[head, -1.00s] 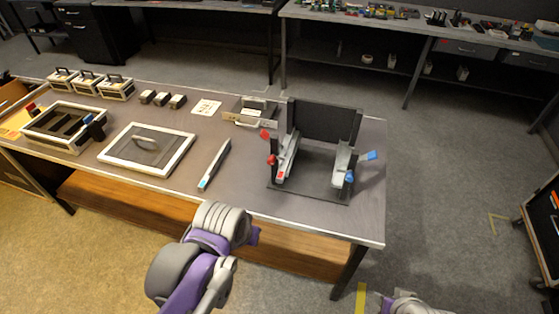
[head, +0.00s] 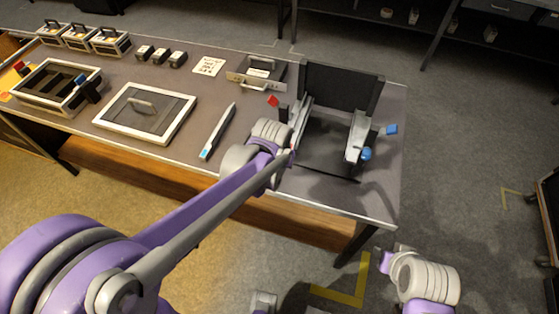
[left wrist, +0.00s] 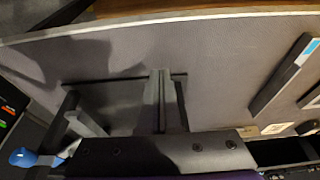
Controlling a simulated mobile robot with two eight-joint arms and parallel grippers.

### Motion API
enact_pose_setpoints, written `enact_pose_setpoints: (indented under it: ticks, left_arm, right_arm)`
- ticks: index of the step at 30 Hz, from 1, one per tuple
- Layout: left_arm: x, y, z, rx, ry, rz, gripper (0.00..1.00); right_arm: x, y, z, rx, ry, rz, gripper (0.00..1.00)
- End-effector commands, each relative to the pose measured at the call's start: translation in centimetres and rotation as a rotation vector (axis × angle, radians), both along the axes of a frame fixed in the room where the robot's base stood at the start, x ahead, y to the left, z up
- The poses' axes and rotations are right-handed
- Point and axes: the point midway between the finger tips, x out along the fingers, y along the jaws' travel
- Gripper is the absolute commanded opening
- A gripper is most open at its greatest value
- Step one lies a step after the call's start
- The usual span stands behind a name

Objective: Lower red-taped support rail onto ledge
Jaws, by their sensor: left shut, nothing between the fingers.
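The left support rail (head: 302,124) is a grey bar on the left side of the black fixture (head: 340,88), with a red flag (head: 273,101) beside its far end. Its near end, where the red tape is, is hidden behind my left arm. My left gripper (head: 290,156) is at that near end, shut, with nothing visible held; whether it touches the rail cannot be told. In the left wrist view, grey bars (left wrist: 152,103) run up the middle in front of the dark mount. The ledge cannot be made out.
The right rail (head: 355,135) has a blue knob (head: 366,154) and blue flag (head: 391,130). A loose blue-ended bar (head: 218,131) lies left of my gripper. A framed panel (head: 146,112), open case (head: 55,90) and metal tray (head: 256,73) stand on the table (head: 225,75).

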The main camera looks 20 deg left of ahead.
Motion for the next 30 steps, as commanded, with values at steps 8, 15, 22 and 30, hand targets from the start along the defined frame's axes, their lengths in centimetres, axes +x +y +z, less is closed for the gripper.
enact_pose_setpoints:
  ticks: [8, 15, 22, 30]
  left_arm:
    - [3.5, -0.1, 0.2, 0.0, -0.001, 0.0, 0.0]
    - [4.0, -0.1, 0.2, 0.0, 0.0, 0.0, 0.0]
    - [4.1, -0.1, 0.2, 0.0, 0.0, 0.0, 0.0]
    - [6.4, -0.2, 0.2, 0.0, -0.006, 0.0, 0.0]
  right_arm:
    - [0.1, 0.0, 0.6, 0.0, -0.003, 0.0, 0.37]
    - [0.1, 0.0, 0.6, 0.0, -0.003, 0.0, 0.37]
    - [0.1, 0.0, 0.5, 0.0, -0.003, 0.0, 0.37]
    - [0.1, 0.0, 0.2, 0.0, -0.001, 0.0, 0.37]
